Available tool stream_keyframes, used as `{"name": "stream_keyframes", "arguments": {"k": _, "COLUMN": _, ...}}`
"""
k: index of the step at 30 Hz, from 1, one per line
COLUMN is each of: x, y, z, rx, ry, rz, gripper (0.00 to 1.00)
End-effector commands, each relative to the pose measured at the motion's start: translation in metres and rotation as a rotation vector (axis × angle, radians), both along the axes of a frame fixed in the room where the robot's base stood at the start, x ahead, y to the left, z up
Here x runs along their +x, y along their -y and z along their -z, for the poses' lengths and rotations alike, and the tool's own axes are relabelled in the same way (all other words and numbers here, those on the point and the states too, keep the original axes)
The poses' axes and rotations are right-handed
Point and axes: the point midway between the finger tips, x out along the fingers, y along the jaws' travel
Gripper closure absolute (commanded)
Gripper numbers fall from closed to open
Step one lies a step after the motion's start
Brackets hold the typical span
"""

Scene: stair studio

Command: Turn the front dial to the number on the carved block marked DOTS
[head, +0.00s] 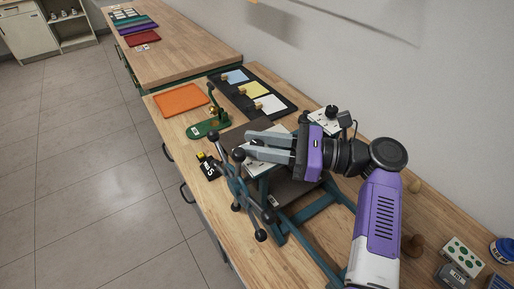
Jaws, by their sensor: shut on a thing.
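My gripper (246,145) reaches left over the teal press, with its two grey fingers above a white dial plate (266,168). This seems to be the front dial. The fingers cover most of it, and its knob and pointer are hidden. A second white dial plate with a black knob (331,111) shows behind my gripper. A pale block with green dots (462,255) stands at the lower right. A small grey block (452,275) sits beside it; its carving is too small to read.
The press's star handle (257,213) with black balls juts toward the front edge, close to my fingers. A black tag (208,168), green stand (208,127), orange mat (181,100) and black tray with coloured squares (253,94) lie beyond. A blue-lidded jar (503,250) stands at far right.

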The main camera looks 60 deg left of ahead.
Motion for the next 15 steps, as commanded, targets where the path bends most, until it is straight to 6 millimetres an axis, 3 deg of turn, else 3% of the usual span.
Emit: {"name": "stream_keyframes", "arguments": {"k": 15, "x": -0.0006, "y": -0.0001, "z": 0.001, "rx": -0.003, "ry": 0.0, "rz": -0.042, "gripper": 1.0}}
